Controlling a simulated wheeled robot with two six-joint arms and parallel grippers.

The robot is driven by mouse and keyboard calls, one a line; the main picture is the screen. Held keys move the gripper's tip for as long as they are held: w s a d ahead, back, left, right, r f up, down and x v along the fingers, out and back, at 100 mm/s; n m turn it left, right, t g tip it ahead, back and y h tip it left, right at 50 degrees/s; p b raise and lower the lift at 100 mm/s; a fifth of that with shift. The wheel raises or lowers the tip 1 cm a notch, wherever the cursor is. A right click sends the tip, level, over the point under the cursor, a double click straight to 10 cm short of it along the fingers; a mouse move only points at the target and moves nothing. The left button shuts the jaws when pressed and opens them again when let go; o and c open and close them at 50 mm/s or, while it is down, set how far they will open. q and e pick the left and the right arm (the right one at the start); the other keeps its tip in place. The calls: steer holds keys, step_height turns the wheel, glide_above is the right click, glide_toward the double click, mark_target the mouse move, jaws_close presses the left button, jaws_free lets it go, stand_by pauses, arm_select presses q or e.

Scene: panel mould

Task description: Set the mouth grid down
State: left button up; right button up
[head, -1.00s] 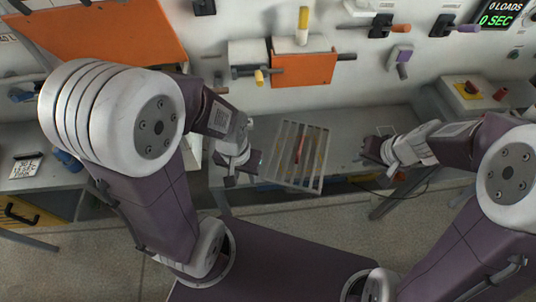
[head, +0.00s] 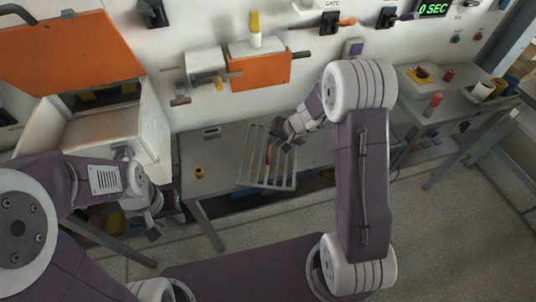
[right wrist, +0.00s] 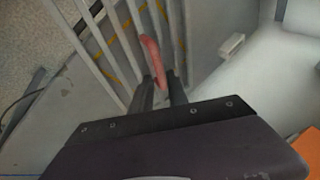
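The mouth grid (head: 283,185), a pale metal frame of parallel bars with a red bar on it, is at the front of the grey bench in the head view. I cannot tell whether it rests flat there. My right gripper (head: 283,142) is at its upper right part. In the right wrist view, the right gripper's fingers (right wrist: 160,88) stand either side of the near end of the red bar (right wrist: 152,58); whether they grip it is unclear. My left gripper (head: 152,229) is away from the grid, low at the left, its fingers too small to read.
An open white box (head: 105,130) with an orange lid (head: 70,52) stands left. An orange panel (head: 260,72) is on the wall. A side table (head: 440,105) holds small items at right.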

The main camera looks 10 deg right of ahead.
mark_target(270, 146)
steer(key=shift+x, duration=0.8)
steer(key=x, duration=0.4)
steer(key=shift+f+b, duration=0.3)
steer(key=shift+w+a+f, duration=0.1)
steer(key=shift+w+f, duration=0.1)
steer(key=shift+w, duration=0.1)
steer(key=shift+s, duration=0.1)
jaws_close()
steer(key=shift+r, duration=0.1)
